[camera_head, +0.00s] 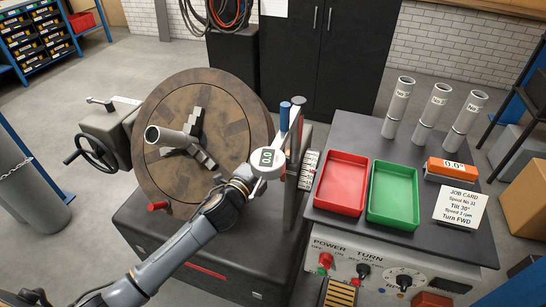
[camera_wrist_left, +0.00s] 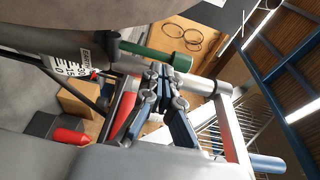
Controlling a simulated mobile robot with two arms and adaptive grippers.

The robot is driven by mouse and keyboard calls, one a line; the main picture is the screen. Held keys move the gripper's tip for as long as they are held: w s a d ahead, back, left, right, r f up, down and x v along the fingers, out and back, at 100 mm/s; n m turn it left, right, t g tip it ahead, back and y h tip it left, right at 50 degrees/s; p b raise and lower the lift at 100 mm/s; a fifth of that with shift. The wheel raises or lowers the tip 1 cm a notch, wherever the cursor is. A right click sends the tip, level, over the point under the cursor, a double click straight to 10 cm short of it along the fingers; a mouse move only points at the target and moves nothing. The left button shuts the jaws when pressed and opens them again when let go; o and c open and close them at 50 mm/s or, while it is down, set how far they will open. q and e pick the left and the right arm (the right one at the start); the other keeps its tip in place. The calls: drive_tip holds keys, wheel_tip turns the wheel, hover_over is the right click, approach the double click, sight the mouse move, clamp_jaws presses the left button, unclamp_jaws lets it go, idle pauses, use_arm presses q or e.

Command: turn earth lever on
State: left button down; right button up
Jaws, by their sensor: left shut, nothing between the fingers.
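A short red-handled lever (camera_head: 157,206) sticks out at the lower left of the round wooden turntable (camera_head: 240,120); no label on it is readable, so I cannot tell if it is the earth lever. My right gripper is not in view.
A blue-topped post (camera_head: 284,115) stands just beyond the dial. A red tray (camera_head: 341,184) and a green tray (camera_head: 392,193) lie on the right bench, with several grey tubes behind. A control panel (camera_head: 385,272) with knobs is on the bench front. A handwheel (camera_head: 92,150) stands left.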

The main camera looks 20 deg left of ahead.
use_arm(q)
drive_tip(key=b+v, duration=0.2)
drive_tip(key=v, duration=0.8)
drive_tip(key=s+a+f+n+g+y, duration=0.1)
drive_tip(key=s+a+f+n+g, duration=0.15)
drive_tip(key=f, duration=0.95)
drive_tip(key=s+a+f+n+g+y, duration=0.2)
drive_tip(key=s+a+f+n, duration=0.15)
drive_tip(key=f, duration=0.85)
drive_tip(key=s+a+f+n+g+y, duration=0.1)
drive_tip(key=s+a+f+n+g, duration=0.2)
drive_tip(key=f, duration=0.9)
drive_tip(key=s+d+f+n+g, duration=0.2)
drive_tip(key=s+f+n+g, duration=0.25)
drive_tip(key=s+f, duration=0.95)
drive_tip(key=s+d+f+n+g, duration=0.2)
drive_tip(key=s+f, duration=0.2)
drive_tip(key=s, duration=0.7)
drive_tip(key=s+d+f+n+g, duration=0.2)
drive_tip(key=s+f, duration=0.2)
drive_tip(key=s, duration=0.7)
drive_tip(key=shift+d+n, duration=0.2)
drive_tip(key=shift+n, duration=0.15)
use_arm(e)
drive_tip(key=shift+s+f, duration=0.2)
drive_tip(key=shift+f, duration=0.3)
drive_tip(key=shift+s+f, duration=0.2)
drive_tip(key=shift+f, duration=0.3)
